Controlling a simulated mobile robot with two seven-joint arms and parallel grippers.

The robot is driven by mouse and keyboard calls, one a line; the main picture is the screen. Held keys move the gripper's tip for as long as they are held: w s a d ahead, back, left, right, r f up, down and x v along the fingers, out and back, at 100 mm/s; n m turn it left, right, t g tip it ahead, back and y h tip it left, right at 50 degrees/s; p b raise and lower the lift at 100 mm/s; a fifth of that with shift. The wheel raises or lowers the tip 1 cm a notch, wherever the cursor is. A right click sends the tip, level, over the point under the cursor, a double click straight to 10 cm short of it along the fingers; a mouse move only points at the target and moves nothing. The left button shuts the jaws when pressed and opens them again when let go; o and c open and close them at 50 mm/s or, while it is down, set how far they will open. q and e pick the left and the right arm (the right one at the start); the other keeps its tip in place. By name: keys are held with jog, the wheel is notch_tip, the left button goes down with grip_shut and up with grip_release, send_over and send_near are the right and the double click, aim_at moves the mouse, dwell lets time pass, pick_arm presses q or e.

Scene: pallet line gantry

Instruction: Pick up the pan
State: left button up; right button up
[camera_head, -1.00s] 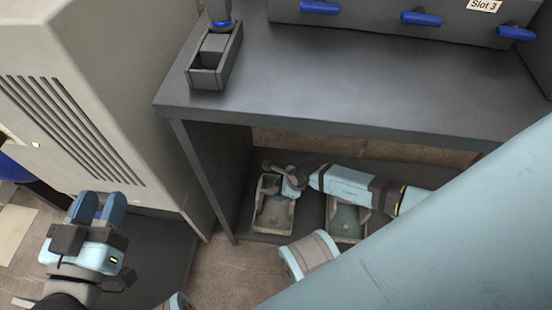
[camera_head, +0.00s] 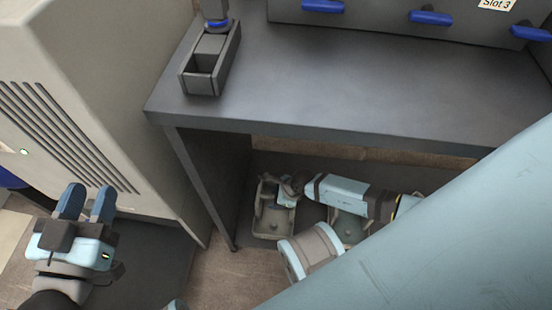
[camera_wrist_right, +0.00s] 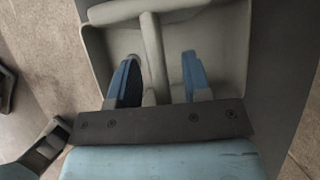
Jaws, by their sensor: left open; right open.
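A grey pan (camera_head: 273,229) with a raised bar across its middle sits on the low shelf under the table, at the left. My right gripper (camera_head: 286,188) reaches in over it, partly hidden by its own wrist. In the right wrist view the pan (camera_wrist_right: 238,45) fills the top, and the open fingers of my right gripper (camera_wrist_right: 158,62) lie on either side of its T-shaped bar (camera_wrist_right: 153,45). I cannot tell whether they touch the bar. My left gripper (camera_head: 87,200) is open and empty, in front of the beige cabinet.
A second grey pan (camera_head: 348,228) stands to the right on the shelf, partly behind my right arm. The dark table (camera_head: 330,90) is above, with a narrow grey holder (camera_head: 203,82) at its left. A vented beige cabinet (camera_head: 110,90) and a table leg (camera_head: 205,185) stand left.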

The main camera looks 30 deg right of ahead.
grip_shut()
dwell(0.4)
